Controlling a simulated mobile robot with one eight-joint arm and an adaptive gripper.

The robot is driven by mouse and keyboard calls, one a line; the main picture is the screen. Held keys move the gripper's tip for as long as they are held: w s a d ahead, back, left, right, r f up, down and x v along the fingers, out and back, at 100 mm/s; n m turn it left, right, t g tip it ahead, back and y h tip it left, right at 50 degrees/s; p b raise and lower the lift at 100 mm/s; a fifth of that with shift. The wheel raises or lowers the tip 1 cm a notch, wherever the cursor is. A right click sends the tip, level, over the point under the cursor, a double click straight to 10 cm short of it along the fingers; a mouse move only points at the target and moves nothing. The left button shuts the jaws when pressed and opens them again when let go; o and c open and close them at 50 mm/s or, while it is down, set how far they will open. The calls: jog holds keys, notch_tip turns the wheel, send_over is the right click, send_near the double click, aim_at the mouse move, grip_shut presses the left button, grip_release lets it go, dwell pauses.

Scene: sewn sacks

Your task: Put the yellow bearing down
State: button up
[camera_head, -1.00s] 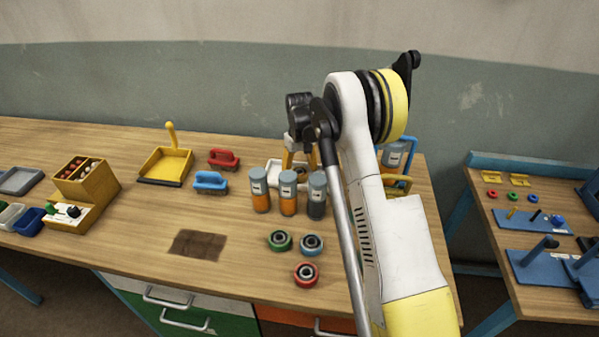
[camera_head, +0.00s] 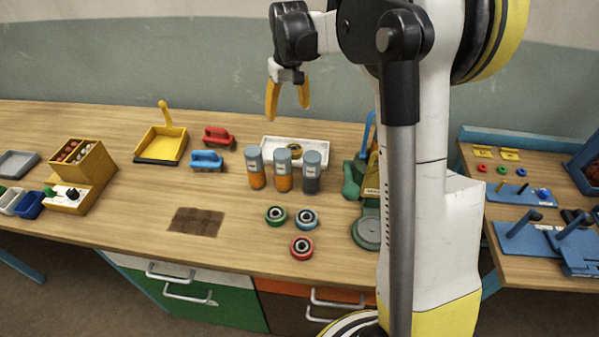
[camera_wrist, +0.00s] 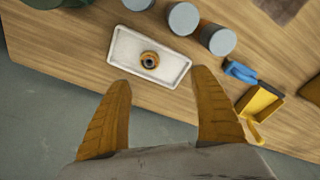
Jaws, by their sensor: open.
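The yellow bearing (camera_wrist: 149,60) lies in the white tray (camera_wrist: 120,45), near the tray's middle in the wrist view. In the head view the bearing (camera_head: 294,151) shows partly behind the grey-lidded bottles, in the tray (camera_head: 268,155) at the back of the bench. My gripper (camera_head: 288,112) hangs above and behind the tray with its two yellow fingers apart. It is empty. In the wrist view my fingers (camera_wrist: 165,90) spread wide, and the bearing lies beyond their tips, clear of them.
Several bottles (camera_head: 283,170) stand just in front of the tray. Green, blue and red bearings (camera_head: 302,247) lie on the bench nearer the front. Red and blue brushes (camera_head: 207,160) and a yellow dustpan (camera_head: 162,145) are to the left. A green device (camera_head: 367,230) stands at the right.

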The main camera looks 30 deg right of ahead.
jog(key=s+a+r+t, duration=0.1)
jog(key=s+a+r, duration=0.2)
jog(key=s, duration=0.4)
jog(key=s+a+r+t, duration=0.2)
jog(key=s+a, duration=0.1)
jog(key=s, duration=0.4)
jog(key=s+a+r+t, duration=0.1)
jog(key=s+a+r, duration=0.15)
jog(key=s, duration=0.45)
jog(key=s+a+f+t, duration=0.1)
jog(key=s+a+f, duration=0.1)
jog(key=s, duration=0.6)
jog(key=shift+f+m+t, duration=0.3)
jog(key=shift+f, duration=0.55)
jog(key=shift+f, duration=0.1)
notch_tip(320, 180, down, 5)
jog(key=b, duration=0.5)
